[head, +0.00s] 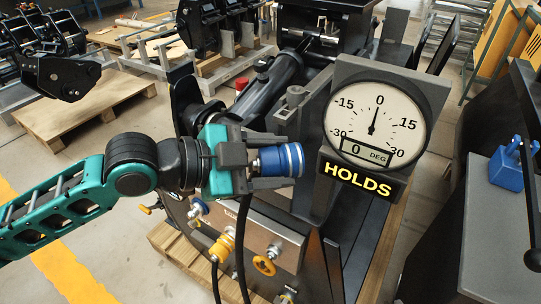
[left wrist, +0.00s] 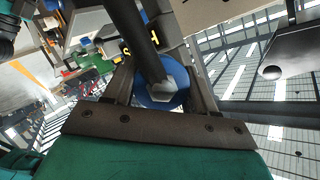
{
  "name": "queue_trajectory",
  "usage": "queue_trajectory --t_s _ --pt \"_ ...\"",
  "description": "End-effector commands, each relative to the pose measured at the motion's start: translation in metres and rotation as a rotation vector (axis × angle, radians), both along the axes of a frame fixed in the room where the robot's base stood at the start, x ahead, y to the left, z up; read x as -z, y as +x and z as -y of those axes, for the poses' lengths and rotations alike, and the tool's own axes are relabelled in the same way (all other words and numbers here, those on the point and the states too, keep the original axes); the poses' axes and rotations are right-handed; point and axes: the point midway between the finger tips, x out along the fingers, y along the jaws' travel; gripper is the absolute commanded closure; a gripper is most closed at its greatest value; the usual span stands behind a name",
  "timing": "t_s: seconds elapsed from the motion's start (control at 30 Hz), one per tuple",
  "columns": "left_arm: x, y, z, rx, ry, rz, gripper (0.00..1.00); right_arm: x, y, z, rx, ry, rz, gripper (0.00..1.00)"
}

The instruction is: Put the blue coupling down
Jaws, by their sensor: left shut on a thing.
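The blue coupling (head: 291,159) is a ribbed blue sleeve with a metal end toward my wrist. My left gripper (head: 278,163) is shut on it, one finger above and one below in the head view. It is held in the air in front of the machine, left of the gauge. In the left wrist view the blue coupling (left wrist: 148,100) shows as a blue ring with a metal hex between the fingers of my left gripper (left wrist: 160,88). A black hose (left wrist: 138,35) runs from the hex. My right gripper is not in view.
A gauge (head: 376,122) reads 0 DEG above a HOLDS sign (head: 358,182). A blue block (head: 506,171) stands on a grey surface (head: 490,225) at right.

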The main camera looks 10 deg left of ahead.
Motion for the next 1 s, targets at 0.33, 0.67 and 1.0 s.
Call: queue_trajectory --t_s 0.33,0.67,1.0 --pt "0.008 0.006 0.0 0.149 -0.003 0.0 0.8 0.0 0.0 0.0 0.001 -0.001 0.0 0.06" --pt "0.019 0.01 0.003 0.308 -0.001 -0.008 0.8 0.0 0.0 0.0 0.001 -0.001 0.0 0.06" --pt "0.027 0.012 0.005 0.465 -0.004 -0.002 0.8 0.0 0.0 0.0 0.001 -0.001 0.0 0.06"
